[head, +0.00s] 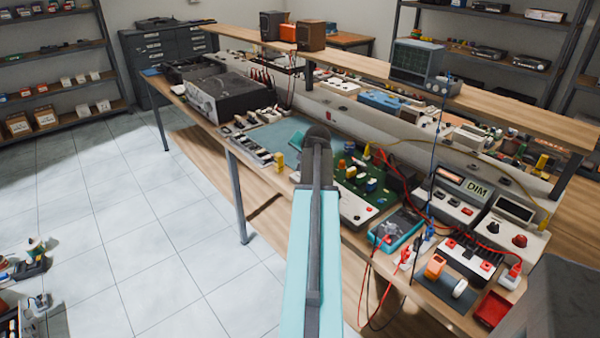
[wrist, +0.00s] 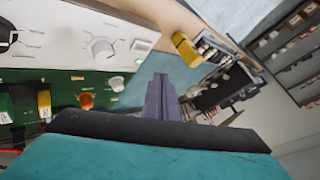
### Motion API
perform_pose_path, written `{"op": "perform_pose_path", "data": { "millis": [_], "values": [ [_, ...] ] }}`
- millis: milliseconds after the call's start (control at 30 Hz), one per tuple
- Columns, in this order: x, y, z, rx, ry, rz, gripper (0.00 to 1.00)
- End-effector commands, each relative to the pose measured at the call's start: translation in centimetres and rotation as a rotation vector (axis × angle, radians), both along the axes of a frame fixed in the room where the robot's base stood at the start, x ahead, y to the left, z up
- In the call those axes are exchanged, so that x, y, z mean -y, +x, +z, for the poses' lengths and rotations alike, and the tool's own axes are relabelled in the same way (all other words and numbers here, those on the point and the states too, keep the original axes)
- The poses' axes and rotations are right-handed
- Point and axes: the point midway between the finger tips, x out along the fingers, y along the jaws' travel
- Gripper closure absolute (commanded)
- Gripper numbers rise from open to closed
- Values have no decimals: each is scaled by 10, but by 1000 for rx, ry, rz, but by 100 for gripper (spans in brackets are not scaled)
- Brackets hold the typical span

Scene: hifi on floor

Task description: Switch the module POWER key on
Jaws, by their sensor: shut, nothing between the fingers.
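A module with a green board (head: 350,183) and white front panel (head: 357,210) lies on the bench, just right of my arm in the head view. In the wrist view the white panel (wrist: 60,52) bears a white knob (wrist: 101,50), a small white lever (wrist: 140,46) and a black knob (wrist: 7,36) cut by the left edge. The green board also shows there (wrist: 68,86). No POWER label is readable, and I cannot tell which control is its key. My gripper (wrist: 160,84) is shut and empty, apart from the panel's controls. In the head view my arm hides it.
A yellow block (head: 279,161) stands near the bench's front edge; it also shows in the wrist view (wrist: 186,48). A blue meter (head: 397,230) with red leads and a DIM power unit (head: 462,193) stand to the right.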

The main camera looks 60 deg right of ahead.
Motion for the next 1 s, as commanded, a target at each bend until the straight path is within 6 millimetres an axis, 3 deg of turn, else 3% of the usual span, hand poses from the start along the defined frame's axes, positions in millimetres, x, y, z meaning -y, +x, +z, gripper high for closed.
{"op": "perform_pose_path", "data": {
  "millis": [200,767,1000],
  "values": [
    [0,0,14,0,0,0,100],
    [0,0,14,0,0,0,100],
    [-19,27,9,-3,5,39,100]
  ]
}}
